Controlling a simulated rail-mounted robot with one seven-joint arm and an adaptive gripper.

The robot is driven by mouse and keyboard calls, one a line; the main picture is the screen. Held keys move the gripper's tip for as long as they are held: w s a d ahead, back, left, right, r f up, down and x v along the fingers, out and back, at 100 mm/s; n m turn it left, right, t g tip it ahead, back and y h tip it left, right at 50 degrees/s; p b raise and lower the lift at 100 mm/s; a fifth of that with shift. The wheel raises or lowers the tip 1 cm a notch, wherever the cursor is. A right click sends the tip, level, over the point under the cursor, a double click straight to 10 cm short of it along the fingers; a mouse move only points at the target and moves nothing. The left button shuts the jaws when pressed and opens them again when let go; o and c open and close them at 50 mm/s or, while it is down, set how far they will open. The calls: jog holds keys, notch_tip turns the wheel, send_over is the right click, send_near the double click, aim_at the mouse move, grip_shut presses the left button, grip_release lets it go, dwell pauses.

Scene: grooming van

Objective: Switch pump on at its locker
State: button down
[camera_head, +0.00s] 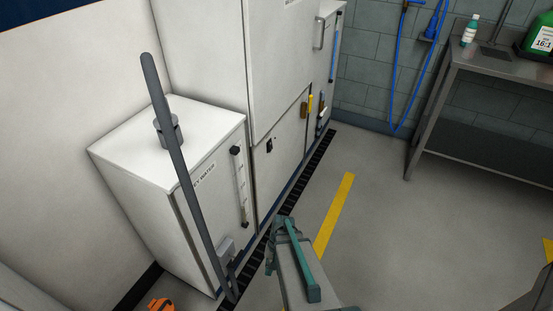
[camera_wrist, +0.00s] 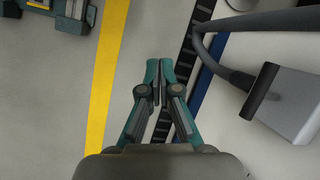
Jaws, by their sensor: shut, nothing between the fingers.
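A low white locker door (camera_head: 283,150) in the head view stands below a tall white cabinet. It carries a small black switch-like fitting (camera_head: 269,146), whose position and marking are too small to read. My gripper (camera_wrist: 158,75) is shut and empty in the wrist view, its teal fingers above the dark floor drain. In the head view the teal and grey end of my arm (camera_head: 298,262) is low in front of the lockers, apart from the black fitting. The fitting cannot be made out in the wrist view.
A white grey-water tank (camera_head: 205,205) stands at the left with a dark upright hose (camera_head: 180,165) before it. A grey box (camera_wrist: 290,103) with a hose is right of my gripper. A metal table (camera_head: 500,66) stands at the back right. Floor around the yellow stripe (camera_head: 335,212) is clear.

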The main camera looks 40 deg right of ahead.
aim_at(270, 146)
jog(key=w+d+r+m+t+b, duration=0.25)
jog(key=w+d+m, duration=0.2)
jog(key=d, duration=0.35)
jog(key=w+d+r+m+t+y+b, duration=0.1)
jog(key=w+d+r+m+t+b, duration=0.25)
jog(key=d, duration=0.55)
jog(key=w+d+r+m+t+b, duration=0.1)
jog(key=w+d+r+m+t, duration=0.2)
jog(key=w+d, duration=0.45)
jog(key=w+d+r+m+t, duration=0.2)
jog(key=d+r+m+t, duration=0.1)
jog(key=d+r+m, duration=0.2)
jog(key=w+d+r+m+t+y+b, duration=0.1)
jog(key=d+r+m+t, duration=0.3)
jog(key=r, duration=0.5)
jog(key=shift+w+d+r+m+y, duration=0.15)
jog(key=shift+w+d+m+y, duration=0.15)
jog(key=shift+w+d+m, duration=0.7)
jog(key=shift+s+a, duration=0.15)
jog(key=b+x, duration=0.2)
jog(key=x, duration=1.2)
jog(key=shift+b, duration=0.4)
jog(key=shift+r, duration=0.1)
